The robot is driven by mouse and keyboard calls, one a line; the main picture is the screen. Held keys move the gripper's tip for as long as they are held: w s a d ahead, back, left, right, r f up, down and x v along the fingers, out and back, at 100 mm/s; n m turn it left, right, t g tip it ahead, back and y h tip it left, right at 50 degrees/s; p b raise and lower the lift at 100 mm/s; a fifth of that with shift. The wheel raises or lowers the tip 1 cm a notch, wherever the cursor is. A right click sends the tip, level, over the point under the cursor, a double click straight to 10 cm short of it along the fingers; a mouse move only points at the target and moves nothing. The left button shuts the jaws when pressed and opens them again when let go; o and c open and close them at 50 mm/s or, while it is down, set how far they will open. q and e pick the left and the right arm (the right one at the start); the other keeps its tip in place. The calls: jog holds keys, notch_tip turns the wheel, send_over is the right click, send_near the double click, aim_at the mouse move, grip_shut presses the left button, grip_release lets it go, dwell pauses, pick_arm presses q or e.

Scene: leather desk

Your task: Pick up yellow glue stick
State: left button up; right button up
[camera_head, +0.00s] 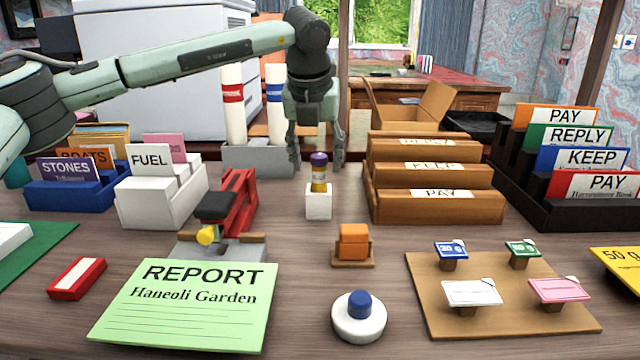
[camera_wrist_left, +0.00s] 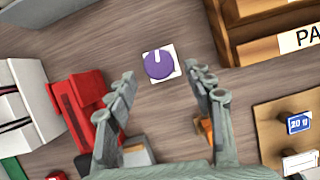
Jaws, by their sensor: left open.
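The yellow glue stick (camera_head: 319,176) has a purple cap and stands upright in a small white holder (camera_head: 318,203) in the middle of the desk. In the left wrist view its round purple cap (camera_wrist_left: 159,64) shows from above, beyond the fingertips and between their lines. My left gripper (camera_head: 316,165) points down with its fingers spread, behind or around the glue stick; the head view does not settle the depth. In the left wrist view the left gripper (camera_wrist_left: 168,82) is open with nothing between its fingers. My right gripper is not in view.
A wooden sorter (camera_head: 437,206) stands close on the right. A red stapler-like device (camera_head: 236,205) stands on the left. Behind is a grey holder (camera_head: 258,160) with white tubes. An orange block (camera_head: 354,241) sits in front. Bare desk surrounds the white holder.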

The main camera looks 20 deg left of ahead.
aim_at(319, 185)
pick_arm(q)
jog(key=x, duration=0.4)
jog(key=shift+w+f, duration=0.1)
jog(key=shift+w, duration=0.15)
grip_shut()
